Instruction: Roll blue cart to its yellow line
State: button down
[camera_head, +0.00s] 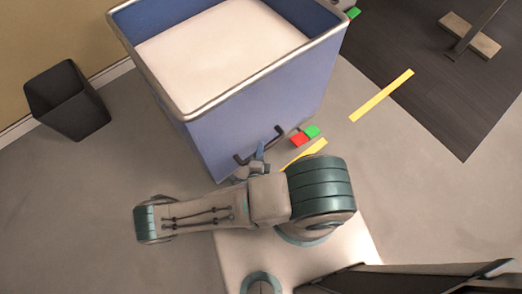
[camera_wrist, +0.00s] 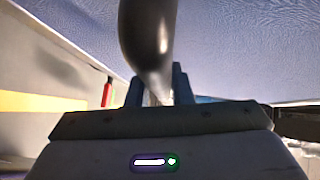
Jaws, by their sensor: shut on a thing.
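The blue cart (camera_head: 262,104) stands at the upper middle of the head view, an open bin with a pale rim and a white inside. A dark bar handle (camera_head: 243,160) is on its near face. My gripper (camera_head: 260,153) is at this handle and shut on it. In the wrist view the dark handle (camera_wrist: 148,40) rises from between my blue fingers (camera_wrist: 157,88). Two yellow line pieces lie on the floor right of the cart: one farther off (camera_head: 381,95), one nearer (camera_head: 306,153), partly hidden by my arm.
A red patch (camera_head: 299,139) and a green patch (camera_head: 312,131) show beside the cart's near right corner. A dark waste bin (camera_head: 66,100) stands left by the wall. A dark mat (camera_head: 430,75) with a post on a wooden base (camera_head: 480,42) is at right. Grey floor between is clear.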

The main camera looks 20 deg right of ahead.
jog(key=c, duration=1.3)
grip_release()
jog(key=shift+a, duration=0.1)
jog(key=p+v, duration=0.1)
jog(key=v, duration=1.2)
jog(key=shift+s, duration=0.4)
jog(key=shift+a+r, duration=0.1)
jog(key=shift+a, duration=0.1)
